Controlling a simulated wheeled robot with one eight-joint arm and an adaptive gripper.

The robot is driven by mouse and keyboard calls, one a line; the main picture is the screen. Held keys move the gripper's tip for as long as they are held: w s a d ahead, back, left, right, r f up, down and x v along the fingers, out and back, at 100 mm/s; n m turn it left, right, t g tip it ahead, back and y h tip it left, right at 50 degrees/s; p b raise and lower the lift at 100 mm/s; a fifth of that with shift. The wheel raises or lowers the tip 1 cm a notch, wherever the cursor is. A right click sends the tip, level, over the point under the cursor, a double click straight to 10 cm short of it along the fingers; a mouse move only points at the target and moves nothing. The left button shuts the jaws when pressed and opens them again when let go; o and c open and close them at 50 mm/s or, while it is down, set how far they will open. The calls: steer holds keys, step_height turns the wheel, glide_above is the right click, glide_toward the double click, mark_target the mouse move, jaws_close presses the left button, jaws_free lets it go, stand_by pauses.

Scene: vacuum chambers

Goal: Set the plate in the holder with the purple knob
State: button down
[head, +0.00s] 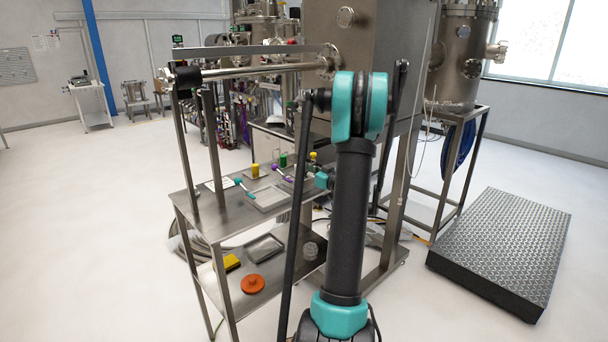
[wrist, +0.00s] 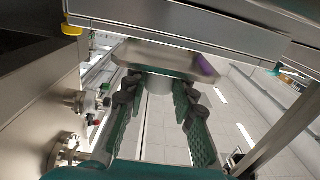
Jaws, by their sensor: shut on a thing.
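In the wrist view my gripper (wrist: 159,92) has its two dark green fingers closed around a pale round stub. The stub is under a flat, bevel-edged metal plate (wrist: 150,55), which looks held beyond the fingertips. A purple patch (wrist: 206,66) shows at the plate's right end; I cannot tell whether it is a knob or a reflection. In the head view the purple knob (head: 275,167) is on the cart's upper shelf, beside a shallow tray with a teal knob (head: 239,182). The purple-knob holder is partly hidden by my arm, and the fingers are hidden there.
The steel cart (head: 222,214) also carries yellow and green caps above, with an orange disc (head: 253,284) and a yellow block (head: 231,262) below. A steel beam (wrist: 180,30) crosses close above the plate in the wrist view. A raised tread platform (head: 505,246) stands right.

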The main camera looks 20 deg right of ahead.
steer(key=shift+f, duration=1.1)
steer(key=shift+f, duration=0.1)
steer(key=c, duration=1.3)
jaws_free()
steer(key=shift+o, duration=0.2)
steer(key=v, duration=1.2)
steer(key=shift+d, duration=0.1)
